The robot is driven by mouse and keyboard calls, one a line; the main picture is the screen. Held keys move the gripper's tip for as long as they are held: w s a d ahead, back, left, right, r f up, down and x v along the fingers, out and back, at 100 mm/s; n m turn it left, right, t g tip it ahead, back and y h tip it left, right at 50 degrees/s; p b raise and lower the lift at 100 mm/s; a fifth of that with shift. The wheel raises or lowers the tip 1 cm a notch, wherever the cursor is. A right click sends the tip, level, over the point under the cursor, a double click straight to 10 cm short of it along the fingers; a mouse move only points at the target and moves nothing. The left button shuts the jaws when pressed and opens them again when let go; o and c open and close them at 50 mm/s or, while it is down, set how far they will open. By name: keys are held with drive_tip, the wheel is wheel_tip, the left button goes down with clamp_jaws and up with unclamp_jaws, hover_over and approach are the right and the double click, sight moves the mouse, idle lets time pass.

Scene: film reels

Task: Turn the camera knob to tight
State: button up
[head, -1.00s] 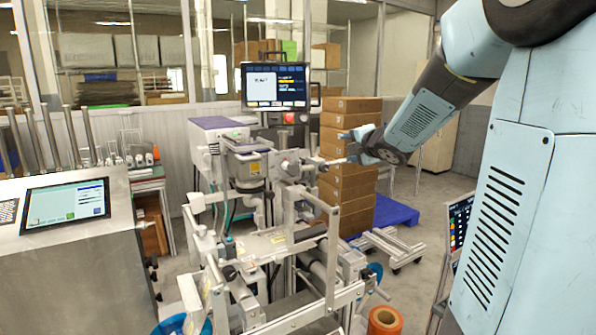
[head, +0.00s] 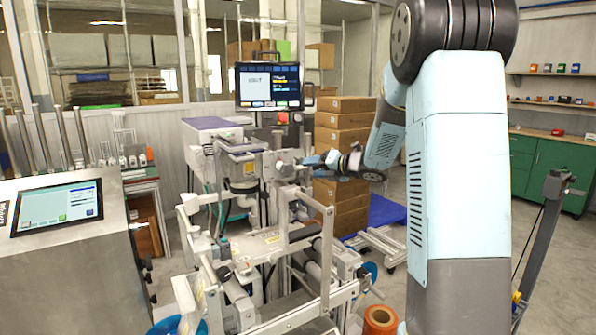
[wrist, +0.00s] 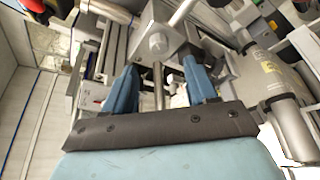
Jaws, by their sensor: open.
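The film machine (head: 262,240) stands in the middle of the head view, with a grey bracket and clamp assembly (head: 287,165) at its upper right. My gripper (head: 312,160) is at the right side of this assembly, its fingertips pointing left. In the wrist view my two blue fingers (wrist: 160,82) are apart, with a thin metal rod (wrist: 158,74) between them. I cannot tell for sure which part is the camera knob, nor any tight marking. Contact between fingers and rod is not clear.
A monitor (head: 269,87) stands above the machine. Stacked cardboard boxes (head: 343,125) are behind my gripper. A steel console with a screen (head: 57,207) is at the left. Open floor shows at the right.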

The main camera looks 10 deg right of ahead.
drive_tip(key=x, duration=0.7)
drive_tip(key=shift+w+a, duration=0.15)
drive_tip(key=shift+w, duration=0.1)
drive_tip(key=shift+c, duration=0.2)
drive_tip(key=c, duration=1)
drive_tip(key=shift+f, duration=0.1)
